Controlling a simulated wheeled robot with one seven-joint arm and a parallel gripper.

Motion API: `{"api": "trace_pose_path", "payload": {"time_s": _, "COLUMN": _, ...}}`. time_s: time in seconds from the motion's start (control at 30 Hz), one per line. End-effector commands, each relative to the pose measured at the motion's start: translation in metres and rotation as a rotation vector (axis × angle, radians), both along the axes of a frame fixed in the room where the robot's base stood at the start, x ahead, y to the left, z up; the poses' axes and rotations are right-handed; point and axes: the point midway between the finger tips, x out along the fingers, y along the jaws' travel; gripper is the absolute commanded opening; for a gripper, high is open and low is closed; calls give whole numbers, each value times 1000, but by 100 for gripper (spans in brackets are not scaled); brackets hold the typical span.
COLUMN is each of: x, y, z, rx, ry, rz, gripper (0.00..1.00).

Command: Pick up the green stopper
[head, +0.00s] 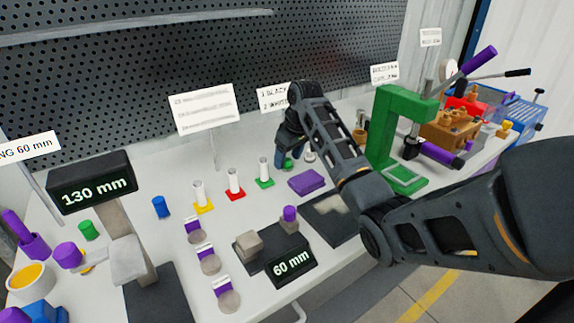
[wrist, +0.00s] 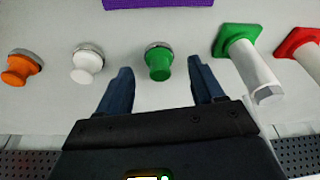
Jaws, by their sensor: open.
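In the head view my gripper (head: 290,155) points down at the table behind the purple block. There the green stopper (head: 287,163) shows only as a small green patch by the fingers, mostly hidden by them.
In the wrist view, a white stopper (wrist: 87,64) and an orange stopper (wrist: 22,66) lie to the left. A white post on a green base (wrist: 240,42) stands close on the right, with a red-based one (wrist: 298,42) beyond. A purple block (head: 306,182) lies nearby.

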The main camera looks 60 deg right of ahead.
Motion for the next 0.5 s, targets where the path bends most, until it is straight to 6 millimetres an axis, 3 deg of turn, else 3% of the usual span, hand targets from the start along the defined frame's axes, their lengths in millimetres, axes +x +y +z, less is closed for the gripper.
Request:
{"api": "trace_pose_path", "payload": {"time_s": 0.13, "x": 4, "y": -1, "z": -13, "rx": 0, "ry": 0, "rz": 1, "gripper": 67}}
{"api": "trace_pose_path", "payload": {"time_s": 0.37, "x": 5, "y": -1, "z": -15, "rx": -2, "ry": -1, "rz": 1, "gripper": 67}}
{"api": "trace_pose_path", "payload": {"time_s": 0.5, "x": 5, "y": -1, "z": -15, "rx": -2, "ry": -1, "rz": 1, "gripper": 57}}
